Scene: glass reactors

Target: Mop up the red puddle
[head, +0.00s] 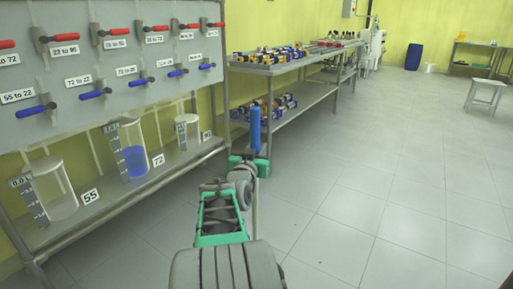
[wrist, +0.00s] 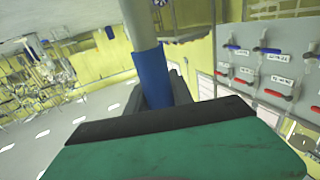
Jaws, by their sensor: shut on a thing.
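My gripper (head: 252,163) is shut on a pole with a blue grip (head: 255,128), probably the mop's handle. The blue part stands upright above the gripper in the head view, and a thin grey pole (head: 255,212) runs down below it. In the wrist view, which looks upside down, the jaws (wrist: 160,92) close around the blue sleeve (wrist: 153,75) and the pale grey pole (wrist: 139,22) leads out at the top. The pole's lower end is hidden or out of view. No red puddle shows in either view.
A reactor rack (head: 125,73) with red and blue valves and glass vessels stands close at left; one vessel (head: 133,157) holds blue liquid. A metal shelf table (head: 300,66) with boxes lies ahead. A stool (head: 485,95) and blue barrel (head: 413,57) stand far off. The tiled floor (head: 390,170) at right is clear.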

